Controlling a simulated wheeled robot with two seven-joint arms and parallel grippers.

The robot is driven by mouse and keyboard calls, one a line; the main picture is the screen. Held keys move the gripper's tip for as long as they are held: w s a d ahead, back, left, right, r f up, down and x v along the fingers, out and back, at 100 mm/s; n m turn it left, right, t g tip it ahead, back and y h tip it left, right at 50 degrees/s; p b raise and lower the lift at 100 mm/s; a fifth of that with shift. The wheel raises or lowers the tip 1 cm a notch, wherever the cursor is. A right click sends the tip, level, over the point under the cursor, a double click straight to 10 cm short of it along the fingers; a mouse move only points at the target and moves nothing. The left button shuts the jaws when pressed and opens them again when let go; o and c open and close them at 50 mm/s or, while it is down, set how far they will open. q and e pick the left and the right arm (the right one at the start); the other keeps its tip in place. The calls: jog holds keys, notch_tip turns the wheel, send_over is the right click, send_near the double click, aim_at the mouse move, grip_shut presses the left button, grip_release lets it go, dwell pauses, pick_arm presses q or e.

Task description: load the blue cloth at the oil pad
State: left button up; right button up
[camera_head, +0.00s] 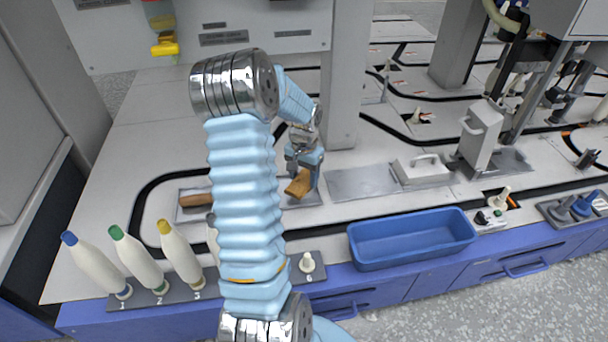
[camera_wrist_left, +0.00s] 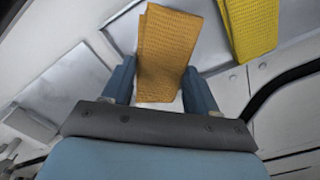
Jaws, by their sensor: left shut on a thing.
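My left gripper (camera_head: 303,166) is shut on an orange-brown folded cloth (camera_head: 298,184). In the left wrist view the cloth (camera_wrist_left: 164,45) sits between the two blue-grey fingers of the gripper (camera_wrist_left: 160,85) and sticks out beyond them. No blue cloth shows in either view. A flat grey metal plate (camera_head: 360,183) lies to the right of the gripper; it also shows in the left wrist view (camera_wrist_left: 65,85). I cannot tell whether it is the oil pad. My right gripper is not in view.
A yellow cloth (camera_wrist_left: 250,25) lies beside the held one. A brown piece (camera_head: 196,200) lies in a shallow tray (camera_head: 184,215). A blue bin (camera_head: 412,239), a lidded white box (camera_head: 421,170) and several white bobbins (camera_head: 182,255) stand around. My left arm hides part of the table.

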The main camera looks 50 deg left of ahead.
aim_at(304, 178)
pick_arm(q)
notch_tip(304, 178, up, 7)
jog(key=p, duration=0.5)
jog(key=shift+p, duration=0.3)
jog(key=shift+f, duration=0.1)
